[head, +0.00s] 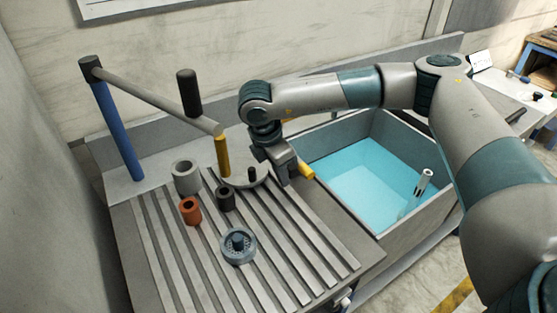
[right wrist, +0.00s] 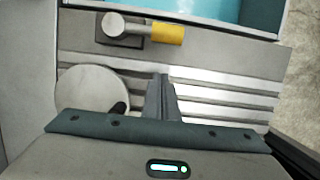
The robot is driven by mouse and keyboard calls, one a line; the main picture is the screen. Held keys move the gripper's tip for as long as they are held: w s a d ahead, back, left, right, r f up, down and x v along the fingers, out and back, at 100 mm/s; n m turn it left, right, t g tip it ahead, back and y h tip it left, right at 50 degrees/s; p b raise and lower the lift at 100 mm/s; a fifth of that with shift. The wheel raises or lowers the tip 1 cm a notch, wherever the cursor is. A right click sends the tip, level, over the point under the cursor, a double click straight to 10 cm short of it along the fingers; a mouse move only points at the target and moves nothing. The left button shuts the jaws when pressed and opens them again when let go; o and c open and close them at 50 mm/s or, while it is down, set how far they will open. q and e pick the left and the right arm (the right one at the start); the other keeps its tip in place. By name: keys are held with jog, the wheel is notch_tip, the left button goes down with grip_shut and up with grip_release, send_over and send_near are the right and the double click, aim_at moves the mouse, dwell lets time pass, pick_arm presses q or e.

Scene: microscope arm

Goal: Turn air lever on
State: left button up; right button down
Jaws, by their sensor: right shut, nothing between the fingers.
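The air lever has a yellow handle (head: 306,170), seen in the head view just right of my right gripper, at the table edge by the blue basin. In the right wrist view the lever (right wrist: 125,30) shows a grey round pivot and bar, with its yellow grip (right wrist: 168,33) pointing right. My right gripper (head: 287,177) is shut and empty. In the right wrist view its closed fingers (right wrist: 161,80) are over the slotted table, apart from the lever in the picture. In the head view the gripper hides most of the lever's grey part. My left gripper is not in view.
A jointed arm on a blue post (head: 118,130) reaches over the slotted table (head: 300,240), with a yellow tip (head: 222,156). A round grey plate (right wrist: 92,90) lies left of the fingers. Several small cylinders stand on the table. A water-filled basin (head: 425,220) lies to the right.

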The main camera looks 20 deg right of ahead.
aim_at(300, 166)
jog(key=d+p, duration=0.2)
jog(key=d, duration=0.1)
jog(key=shift+w+r, duration=0.1)
jog(key=shift+w, duration=0.2)
jog(key=shift+d, duration=0.55)
